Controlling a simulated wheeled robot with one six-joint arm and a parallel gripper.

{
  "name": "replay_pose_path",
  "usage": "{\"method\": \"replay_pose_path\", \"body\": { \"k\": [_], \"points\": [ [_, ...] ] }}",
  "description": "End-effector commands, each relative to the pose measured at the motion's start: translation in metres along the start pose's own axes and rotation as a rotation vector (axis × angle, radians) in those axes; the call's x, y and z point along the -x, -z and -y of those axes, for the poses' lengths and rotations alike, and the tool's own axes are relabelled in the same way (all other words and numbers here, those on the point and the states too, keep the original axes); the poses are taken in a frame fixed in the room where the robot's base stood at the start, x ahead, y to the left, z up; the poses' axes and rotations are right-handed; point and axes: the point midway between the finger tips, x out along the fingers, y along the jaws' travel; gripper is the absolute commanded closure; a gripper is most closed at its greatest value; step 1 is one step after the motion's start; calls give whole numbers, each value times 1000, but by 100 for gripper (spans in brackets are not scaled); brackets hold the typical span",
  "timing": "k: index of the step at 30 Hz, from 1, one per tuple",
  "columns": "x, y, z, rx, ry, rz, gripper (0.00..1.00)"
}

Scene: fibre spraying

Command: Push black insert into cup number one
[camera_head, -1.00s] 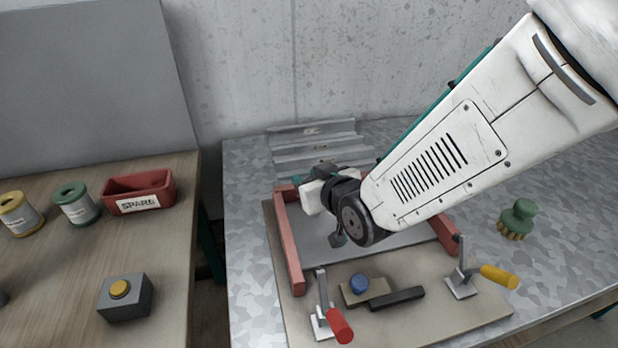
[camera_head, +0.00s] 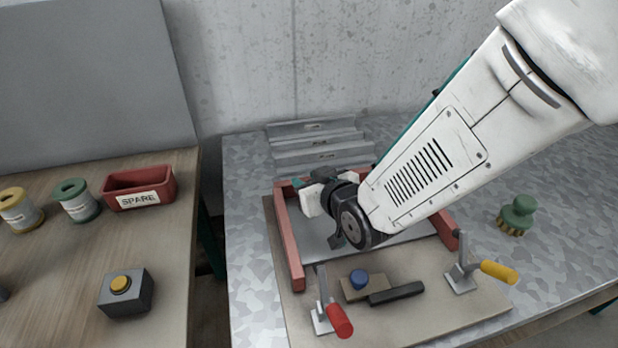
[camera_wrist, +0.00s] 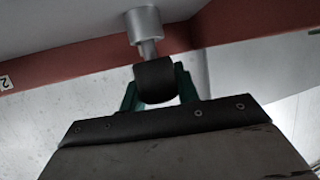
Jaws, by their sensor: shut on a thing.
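In the wrist view my gripper (camera_wrist: 157,82) has its teal fingers shut on a short black cylindrical piece (camera_wrist: 155,78), which looks like the black insert. A grey metal cylinder (camera_wrist: 146,24) with a narrower stem stands straight beyond it, and the stem meets the black piece's upper edge in the picture. I cannot tell whether they are joined or only line up. A cup marked one cannot be made out. In the head view my wrist hangs over the red-framed board, and the fingers and black piece are largely hidden.
A red frame (camera_head: 289,245) borders the board. A red-handled clamp (camera_head: 340,320), a yellow-handled clamp (camera_head: 498,271), a block with a blue knob (camera_head: 358,279) and a black bar (camera_head: 397,293) are at its front. Grey labelled steps (camera_head: 318,143) rise behind. A green brush (camera_head: 517,215) stands right.

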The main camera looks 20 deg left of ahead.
Motion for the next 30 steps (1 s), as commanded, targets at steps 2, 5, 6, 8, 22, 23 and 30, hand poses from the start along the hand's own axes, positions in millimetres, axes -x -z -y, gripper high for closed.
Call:
{"method": "replay_pose_path", "body": {
  "k": [2,5,6,8,22,23,30],
  "points": [
    [-1,-2,0,0,0,1,92],
    [-2,-5,0,0,0,1,92],
    [-2,-6,0,0,0,1,92],
    [-2,-6,0,0,0,1,58],
    [2,4,-1,-1,-1,-3,43],
    [3,8,-1,-1,-2,-3,43],
    [26,24,-3,0,-1,0,43]
  ]
}}
